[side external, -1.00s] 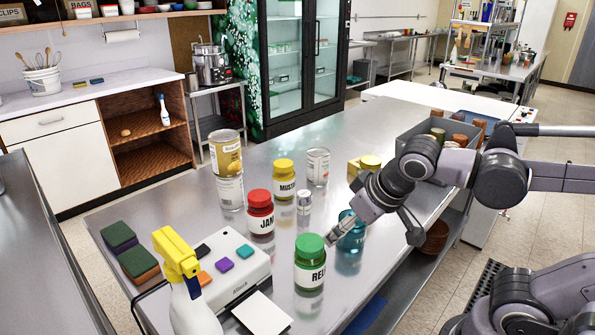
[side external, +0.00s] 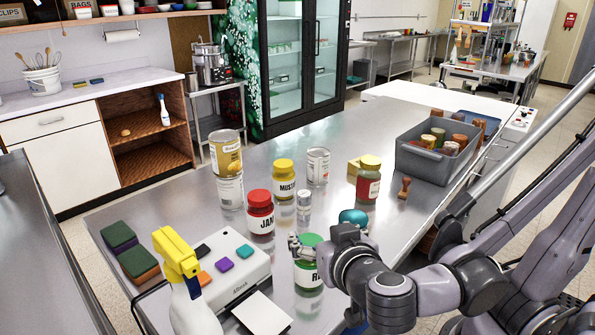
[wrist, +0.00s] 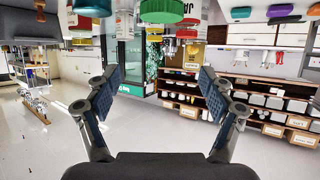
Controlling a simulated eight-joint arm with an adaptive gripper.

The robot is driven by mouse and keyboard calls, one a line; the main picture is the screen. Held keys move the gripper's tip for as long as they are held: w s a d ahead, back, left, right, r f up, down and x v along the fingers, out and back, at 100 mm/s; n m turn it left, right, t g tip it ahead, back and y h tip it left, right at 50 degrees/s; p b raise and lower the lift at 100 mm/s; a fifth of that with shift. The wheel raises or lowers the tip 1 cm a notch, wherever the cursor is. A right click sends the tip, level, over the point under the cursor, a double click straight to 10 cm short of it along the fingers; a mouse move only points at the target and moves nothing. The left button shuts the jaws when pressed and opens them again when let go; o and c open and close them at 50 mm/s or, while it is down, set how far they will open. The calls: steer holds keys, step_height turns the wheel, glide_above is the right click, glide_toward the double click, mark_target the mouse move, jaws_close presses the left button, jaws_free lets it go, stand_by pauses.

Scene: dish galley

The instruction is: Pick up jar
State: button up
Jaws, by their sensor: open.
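A teal-lidded jar (side external: 353,216) is mostly hidden behind my wrist. My gripper (side external: 308,246) is at the green-lidded jar in the side view and covers part of it. In the wrist view my gripper (wrist: 160,74) is open, nothing between its fingers. The green lid (wrist: 161,12) shows above and beyond the fingertips there; the picture is upside down.
A spray bottle (side external: 186,290) and a white device with coloured pads (side external: 238,284) stand left of the green-lidded jar. Cans (side external: 229,190) stand behind. A grey bin (side external: 424,168) of jars and a wooden stamp (side external: 405,188) are at the right.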

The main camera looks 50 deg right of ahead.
glide_toward(311, 244)
steer(key=shift+x, duration=5.4)
jaws_close()
